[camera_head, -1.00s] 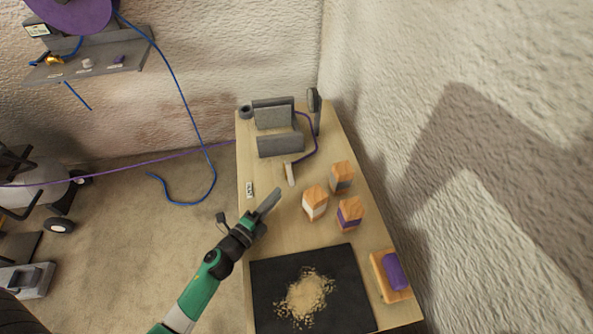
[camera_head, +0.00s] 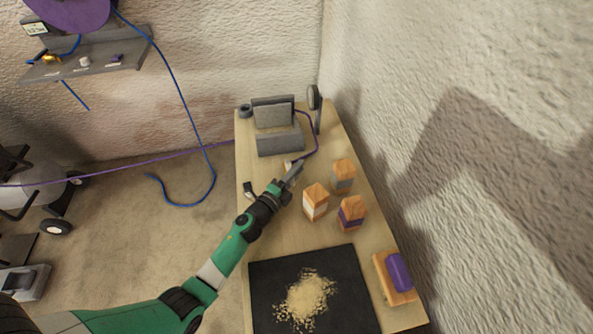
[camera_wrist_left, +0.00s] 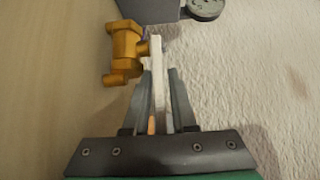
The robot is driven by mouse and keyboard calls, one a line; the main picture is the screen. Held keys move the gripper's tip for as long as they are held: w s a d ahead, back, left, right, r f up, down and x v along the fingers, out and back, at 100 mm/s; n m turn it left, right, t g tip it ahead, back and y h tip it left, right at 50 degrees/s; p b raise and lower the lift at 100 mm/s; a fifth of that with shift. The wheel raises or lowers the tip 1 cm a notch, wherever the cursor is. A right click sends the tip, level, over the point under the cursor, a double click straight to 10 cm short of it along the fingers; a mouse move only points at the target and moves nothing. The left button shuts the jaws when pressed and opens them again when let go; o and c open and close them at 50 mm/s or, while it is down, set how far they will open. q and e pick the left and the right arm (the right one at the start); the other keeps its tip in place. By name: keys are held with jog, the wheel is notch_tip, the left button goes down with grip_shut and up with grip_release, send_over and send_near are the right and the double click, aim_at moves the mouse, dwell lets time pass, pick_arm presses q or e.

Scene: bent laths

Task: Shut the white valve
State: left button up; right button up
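The valve has a yellow, brass-like body (camera_wrist_left: 124,50) and a white lever (camera_wrist_left: 158,75), both seen large in the left wrist view. In the head view the valve sits on the wooden bench by the grey device, mostly hidden by my gripper. My left gripper (camera_head: 296,170) is at the valve. In the left wrist view its two fingers (camera_wrist_left: 159,88) stand apart, one on each side of the white lever, with narrow gaps. I cannot tell whether either finger touches the lever. My right gripper is not in view.
On the bench (camera_head: 270,222), wooden blocks with white (camera_head: 315,202), purple (camera_head: 351,213) and grey (camera_head: 342,176) bands stand right of my left arm. A black mat (camera_head: 345,290) with shavings and a purple-topped block (camera_head: 398,272) are nearer. A grey device (camera_head: 280,142) stands behind.

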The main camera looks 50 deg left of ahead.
pick_arm(q)
grip_shut()
dwell(1.3)
